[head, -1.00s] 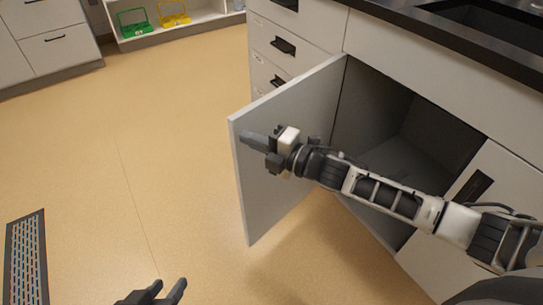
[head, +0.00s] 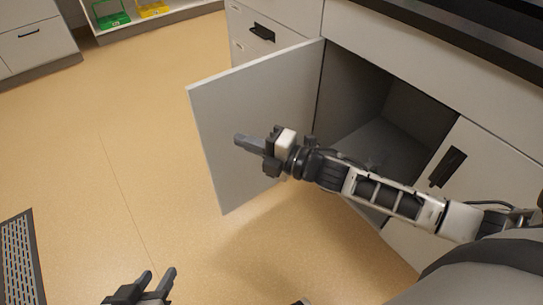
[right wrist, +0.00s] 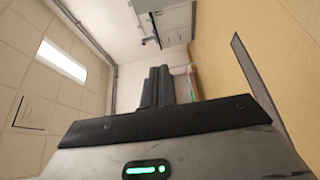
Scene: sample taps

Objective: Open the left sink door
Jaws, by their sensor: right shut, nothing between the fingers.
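The left sink door (head: 240,115) stands swung wide open in the head view, its inner face toward the cabinet opening. The open cabinet (head: 385,110) is grey inside and looks empty. My right arm crosses in front of the opening. Its gripper (head: 243,141) is shut and empty, in front of the door's inner face; whether it touches the door I cannot tell. The right wrist view also shows the shut fingers (right wrist: 158,87). My left gripper (head: 158,284) is open and empty at the bottom of the head view, over the floor.
The right sink door, with a dark handle (head: 447,167), is closed. Drawers (head: 272,30) stand left of the sink cabinet, under a dark countertop (head: 450,45). A patterned floor grate (head: 20,260) lies at lower left. The floor (head: 110,150) between is clear.

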